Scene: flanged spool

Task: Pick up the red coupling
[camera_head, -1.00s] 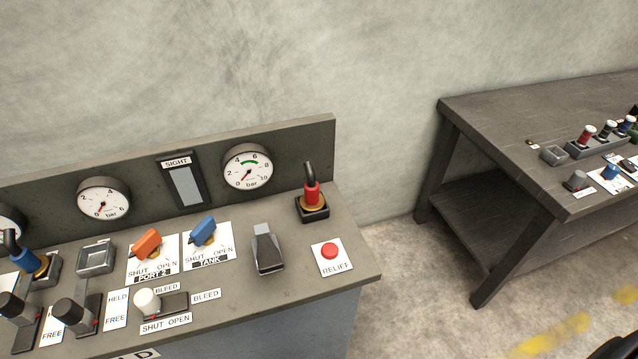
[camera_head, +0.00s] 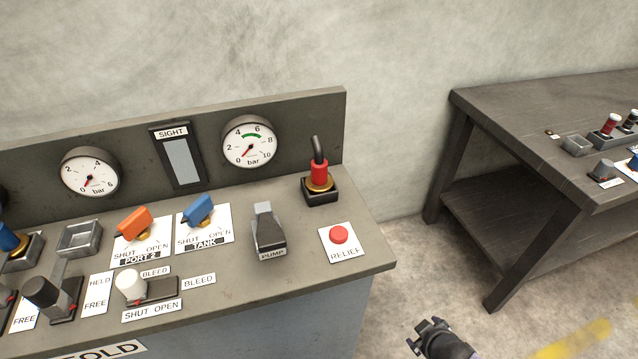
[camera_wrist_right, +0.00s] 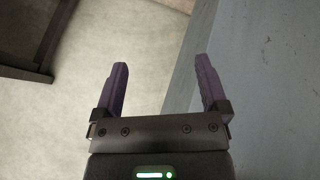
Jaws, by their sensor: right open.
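The red coupling (camera_head: 319,173) stands upright in a black square socket with a brass ring (camera_head: 320,185), at the right back of the console top. A dark hose or handle rises from its top. My right gripper (camera_head: 425,331) is in the head view at the bottom, right of the console and below its top, well apart from the coupling. In the right wrist view its two purple fingers (camera_wrist_right: 162,85) are spread with nothing between them. My left gripper is not in view.
The console top (camera_head: 250,285) carries a pump lever (camera_head: 268,235), a red relief button (camera_head: 339,234), a blue tank valve (camera_head: 198,209) and an orange valve (camera_head: 133,222). Gauges line the back panel. A dark table (camera_head: 540,110) stands right, with bare floor between.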

